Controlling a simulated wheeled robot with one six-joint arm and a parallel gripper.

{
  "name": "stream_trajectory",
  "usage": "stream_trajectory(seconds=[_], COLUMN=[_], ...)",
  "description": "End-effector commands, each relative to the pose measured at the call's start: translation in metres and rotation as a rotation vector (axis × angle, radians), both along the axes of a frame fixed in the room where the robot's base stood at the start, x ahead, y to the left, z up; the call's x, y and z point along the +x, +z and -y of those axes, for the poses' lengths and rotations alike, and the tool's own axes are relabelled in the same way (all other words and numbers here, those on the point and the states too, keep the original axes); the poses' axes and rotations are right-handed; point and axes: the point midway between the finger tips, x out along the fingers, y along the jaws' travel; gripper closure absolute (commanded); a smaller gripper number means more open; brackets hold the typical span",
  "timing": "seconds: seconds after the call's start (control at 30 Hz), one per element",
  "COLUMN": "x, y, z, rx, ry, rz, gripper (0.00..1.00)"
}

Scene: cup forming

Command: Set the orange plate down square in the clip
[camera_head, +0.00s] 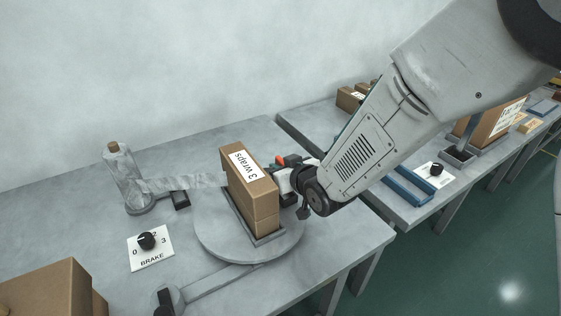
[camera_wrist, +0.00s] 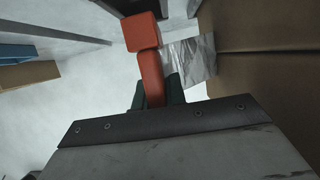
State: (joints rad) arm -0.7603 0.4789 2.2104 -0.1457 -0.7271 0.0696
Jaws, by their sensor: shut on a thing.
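The orange plate (camera_head: 281,160) shows only as a small patch beside the carton, at the tip of my gripper (camera_head: 289,180). In the wrist view the orange plate (camera_wrist: 151,75) is a narrow bar with a blockier end toward the top, standing between the dark fingertips of my gripper (camera_wrist: 157,92). The gripper is shut on it. The clip cannot be made out for sure in either view. My gripper is close to the right side of the carton and hides part of that area.
A carton (camera_head: 238,185) marked "3 wraps" stands in a tray on a round turntable (camera_head: 222,244). A brake dial (camera_head: 147,240) sits front left.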

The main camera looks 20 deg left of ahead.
Motion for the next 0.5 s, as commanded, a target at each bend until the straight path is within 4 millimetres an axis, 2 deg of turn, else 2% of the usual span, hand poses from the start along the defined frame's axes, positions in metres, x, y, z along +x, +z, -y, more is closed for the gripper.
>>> stream_trajectory(seconds=[0.3, 0.5], x=[0.001, 0.000], y=[-0.024, -0.031], z=[0.001, 0.000], rx=[-0.001, 0.000], ry=[-0.001, -0.001], rz=[0.000, 0.002], gripper=[1.00, 1.00])
